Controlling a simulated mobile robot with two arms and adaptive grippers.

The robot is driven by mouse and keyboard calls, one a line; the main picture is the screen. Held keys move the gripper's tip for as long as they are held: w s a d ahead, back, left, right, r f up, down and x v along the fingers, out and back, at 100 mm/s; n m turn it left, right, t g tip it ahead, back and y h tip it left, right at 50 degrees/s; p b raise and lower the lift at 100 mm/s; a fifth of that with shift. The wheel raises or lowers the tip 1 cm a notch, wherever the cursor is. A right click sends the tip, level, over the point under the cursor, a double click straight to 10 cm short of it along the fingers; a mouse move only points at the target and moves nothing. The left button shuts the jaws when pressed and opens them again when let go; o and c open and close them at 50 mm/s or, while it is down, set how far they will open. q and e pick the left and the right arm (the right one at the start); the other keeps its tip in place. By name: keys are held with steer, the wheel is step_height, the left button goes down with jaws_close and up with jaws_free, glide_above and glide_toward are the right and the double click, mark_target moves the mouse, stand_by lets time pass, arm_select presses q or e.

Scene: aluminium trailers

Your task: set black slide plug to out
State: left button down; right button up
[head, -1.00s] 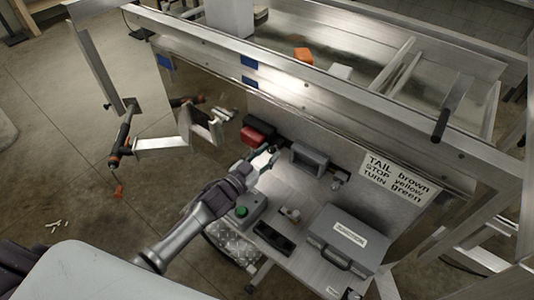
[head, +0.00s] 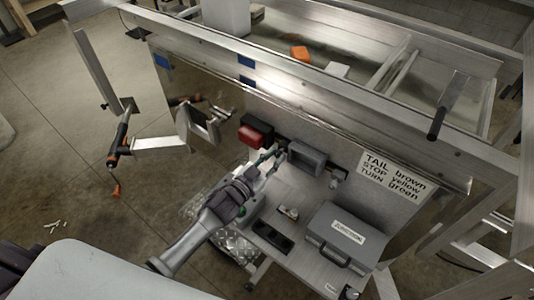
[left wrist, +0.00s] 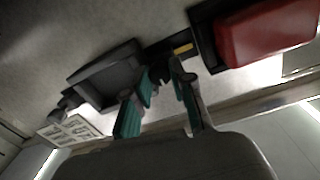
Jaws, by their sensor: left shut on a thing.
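My left gripper (head: 270,160) reaches up to the back panel, between the red lamp and the grey box-shaped housing. In the left wrist view my left gripper (left wrist: 160,92) has its fingers on either side of a small dark part, the black slide plug (left wrist: 160,74), and is shut on it. The plug sits in line with a dark bar that runs between the lamp and the housing. The fingers partly hide it, so its exact slide position cannot be told. My right gripper is not in view.
The red lamp (head: 256,133) and the grey housing (head: 307,155) flank the fingers closely. A grey case (head: 342,235), a black tray (head: 272,236) and a small fitting (head: 289,212) stand on the bench below. A lettered sign (head: 396,176) is on the panel at right.

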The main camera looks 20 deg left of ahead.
arm_select(q)
steer(key=c, duration=1.3)
jaws_free()
steer(key=shift+s+d, duration=0.1)
steer(key=shift+d, duration=0.05)
steer(key=shift+o, duration=0.3)
steer(key=shift+d, duration=0.1)
steer(key=v, duration=1.2)
steer(key=shift+f, duration=0.1)
